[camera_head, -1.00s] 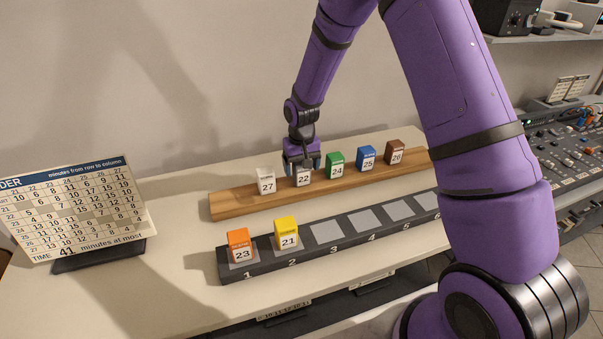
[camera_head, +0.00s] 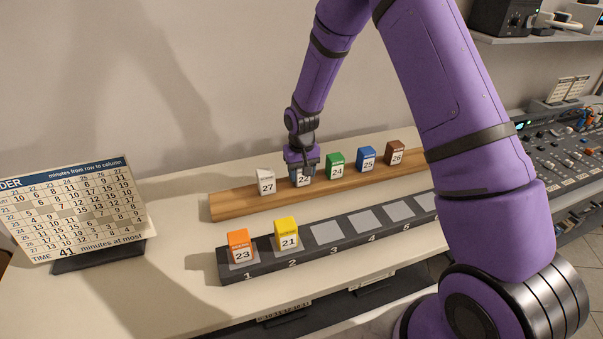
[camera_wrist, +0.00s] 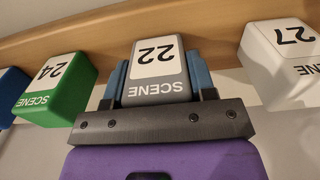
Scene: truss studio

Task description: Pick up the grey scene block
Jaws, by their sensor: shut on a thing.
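The grey scene block (camera_wrist: 157,84), marked 22, stands on the wooden rail (camera_head: 228,207) between the white block and the green block. In the head view only its labelled lower part (camera_head: 302,181) shows below my gripper. My gripper (camera_head: 301,168) is lowered over it from above. In the wrist view my gripper (camera_wrist: 156,75) has its blue fingers on both sides of the grey block, shut on it. Whether the block touches the rail cannot be told.
The white block 27 (camera_head: 266,183) and green block 24 (camera_head: 335,166) flank the grey one closely. Blue 25 (camera_head: 367,158) and brown 26 (camera_head: 395,153) stand farther right. In front, a dark numbered rack (camera_head: 308,257) holds orange 23 (camera_head: 240,245) and yellow 21 (camera_head: 287,234); several slots are free.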

